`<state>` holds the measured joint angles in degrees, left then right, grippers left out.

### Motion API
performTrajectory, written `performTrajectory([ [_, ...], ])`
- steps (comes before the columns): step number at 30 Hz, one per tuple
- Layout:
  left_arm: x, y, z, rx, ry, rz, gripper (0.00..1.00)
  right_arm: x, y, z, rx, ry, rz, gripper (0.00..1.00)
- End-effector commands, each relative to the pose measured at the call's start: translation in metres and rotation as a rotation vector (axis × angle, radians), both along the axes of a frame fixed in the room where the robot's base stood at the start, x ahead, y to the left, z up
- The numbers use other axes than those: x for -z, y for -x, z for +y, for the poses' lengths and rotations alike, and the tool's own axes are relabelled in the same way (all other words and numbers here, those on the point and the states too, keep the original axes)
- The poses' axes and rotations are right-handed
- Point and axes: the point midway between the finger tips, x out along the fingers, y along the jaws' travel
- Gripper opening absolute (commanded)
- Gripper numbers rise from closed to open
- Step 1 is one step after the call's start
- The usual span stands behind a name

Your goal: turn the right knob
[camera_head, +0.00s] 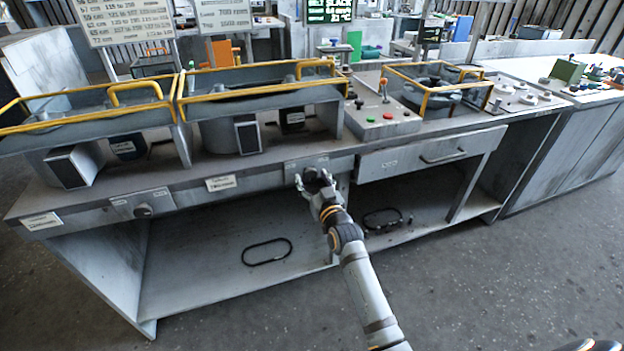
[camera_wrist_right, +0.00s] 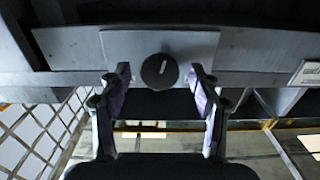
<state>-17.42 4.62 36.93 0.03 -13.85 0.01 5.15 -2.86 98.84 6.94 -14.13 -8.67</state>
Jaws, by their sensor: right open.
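The right knob (camera_wrist_right: 160,71) is round and black with a white pointer line standing nearly upright. It sits on a light grey plate (camera_wrist_right: 120,43) on the bench's front edge. My right gripper (camera_wrist_right: 161,78) is open, with one finger on each side of the knob and a visible gap to each. In the head view my right gripper (camera_head: 315,182) is at the bench front, below the right plate (camera_head: 291,165), and hides most of the knob. The left knob (camera_head: 143,211) is dark, on its own plate. My left gripper is out of view.
The grey bench (camera_head: 240,169) carries housings with yellow rails (camera_head: 260,92) and a control box (camera_head: 385,125) with buttons. A drawer (camera_head: 425,157) is right of my gripper. Black rings (camera_head: 267,251) lie on the lower shelf. The floor in front is clear.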

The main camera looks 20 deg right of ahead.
Motion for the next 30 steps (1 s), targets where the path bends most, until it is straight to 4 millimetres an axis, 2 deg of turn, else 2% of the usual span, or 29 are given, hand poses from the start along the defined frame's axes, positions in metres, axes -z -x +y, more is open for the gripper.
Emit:
performTrajectory([
  [3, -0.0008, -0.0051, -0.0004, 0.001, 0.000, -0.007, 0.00, 0.0000, -0.0061, 0.0001, 0.000, 0.000, 0.000, 0.63],
  [10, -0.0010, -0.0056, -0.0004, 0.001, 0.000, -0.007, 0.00, 0.0002, -0.0064, 0.0001, 0.000, 0.000, 0.001, 0.63],
  [22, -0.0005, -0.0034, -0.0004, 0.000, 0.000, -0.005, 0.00, 0.0002, -0.0062, 0.0001, 0.000, 0.001, 0.001, 0.08],
  [30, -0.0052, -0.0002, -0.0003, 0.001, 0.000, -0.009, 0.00, -0.0016, -0.0061, 0.0001, 0.000, -0.033, 0.002, 0.08],
])
